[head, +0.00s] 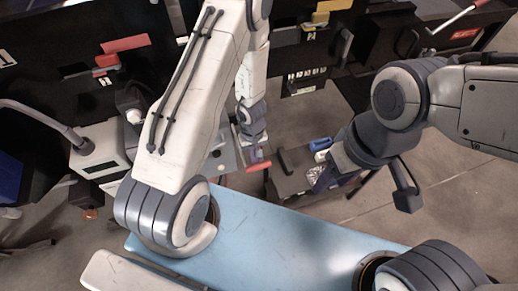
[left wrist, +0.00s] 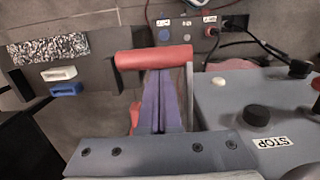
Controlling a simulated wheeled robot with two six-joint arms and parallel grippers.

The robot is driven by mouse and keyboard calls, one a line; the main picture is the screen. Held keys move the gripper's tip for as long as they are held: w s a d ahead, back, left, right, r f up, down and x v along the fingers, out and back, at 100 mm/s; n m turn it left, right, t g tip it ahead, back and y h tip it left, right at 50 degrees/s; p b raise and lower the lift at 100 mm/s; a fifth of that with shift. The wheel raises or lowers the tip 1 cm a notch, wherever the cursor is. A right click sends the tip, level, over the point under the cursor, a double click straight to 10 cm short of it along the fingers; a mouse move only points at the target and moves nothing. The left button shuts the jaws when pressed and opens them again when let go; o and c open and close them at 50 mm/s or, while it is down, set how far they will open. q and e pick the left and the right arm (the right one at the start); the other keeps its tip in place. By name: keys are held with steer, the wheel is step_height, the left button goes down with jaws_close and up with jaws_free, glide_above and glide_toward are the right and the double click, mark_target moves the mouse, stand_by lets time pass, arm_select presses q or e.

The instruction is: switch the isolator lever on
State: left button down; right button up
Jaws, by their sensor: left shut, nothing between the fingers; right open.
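A lever with a thick red grip (left wrist: 153,57) on a grey arm (left wrist: 188,92) stands beside a grey console in the left wrist view. The red grip also shows in the head view (head: 258,166). My left gripper (head: 256,155) is right at the lever; its purple fingers (left wrist: 160,75) are together and empty. Their tips end at the near edge of the red grip, which lies crosswise to them. I cannot tell whether they touch. My right gripper (head: 324,180) is open and empty, to the right of the lever.
The grey console (left wrist: 230,105) has a STOP label (left wrist: 272,142) and black knobs. A dark box (head: 300,180) carries a blue item (head: 320,144) and a white item. A light-blue surface (head: 290,232) lies in front. Open floor is at the right.

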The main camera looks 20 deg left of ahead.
step_height(320, 180, up, 4)
steer(key=p, duration=0.3)
steer(key=shift+r, duration=0.1)
stand_by(1.1)
